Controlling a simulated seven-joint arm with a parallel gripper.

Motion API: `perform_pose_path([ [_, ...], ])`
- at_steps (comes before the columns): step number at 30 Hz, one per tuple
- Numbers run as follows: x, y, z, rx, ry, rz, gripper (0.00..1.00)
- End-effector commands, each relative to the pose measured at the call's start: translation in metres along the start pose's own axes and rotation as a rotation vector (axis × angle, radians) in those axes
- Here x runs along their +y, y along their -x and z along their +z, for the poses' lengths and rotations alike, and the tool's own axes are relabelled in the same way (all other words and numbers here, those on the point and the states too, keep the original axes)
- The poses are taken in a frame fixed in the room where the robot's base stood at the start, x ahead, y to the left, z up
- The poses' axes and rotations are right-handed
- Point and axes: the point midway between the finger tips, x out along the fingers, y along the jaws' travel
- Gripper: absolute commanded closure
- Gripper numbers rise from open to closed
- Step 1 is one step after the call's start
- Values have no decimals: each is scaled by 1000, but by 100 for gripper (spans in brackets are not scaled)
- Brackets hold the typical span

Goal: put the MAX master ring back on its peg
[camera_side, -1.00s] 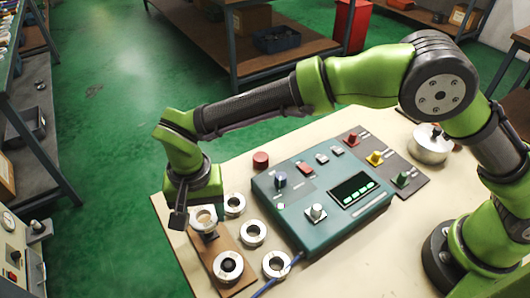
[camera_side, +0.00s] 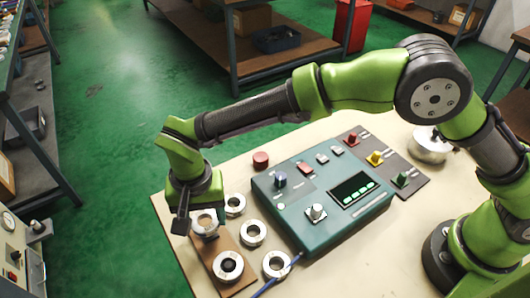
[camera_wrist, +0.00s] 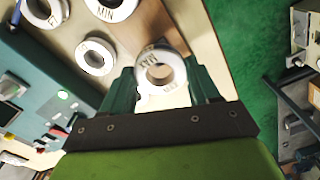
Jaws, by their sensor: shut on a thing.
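In the side view my gripper (camera_side: 196,228) holds this ring (camera_side: 204,218) at the far end of the brown board (camera_side: 222,244). I cannot tell whether the ring touches the board or is around a peg; no peg shows clearly under it. The MIN ring (camera_side: 228,266) sits at the board's near end, with a dark centre; it also shows in the wrist view (camera_wrist: 112,8).
Loose rings stand right of the board: one (camera_side: 235,204), another (camera_side: 253,234) and a third (camera_side: 276,264). The teal gauge box (camera_side: 322,210) is farther right, with a blue cable (camera_side: 276,284) near its front. A red knob (camera_side: 261,160) stands behind. The table's left edge is close.

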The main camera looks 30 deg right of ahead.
Motion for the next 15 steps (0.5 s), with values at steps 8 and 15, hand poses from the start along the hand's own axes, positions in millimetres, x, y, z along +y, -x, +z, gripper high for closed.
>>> perform_pose_path([
  [8,0,-1,0,0,0,-1,80],
  [15,0,-7,0,0,0,-1,80],
])
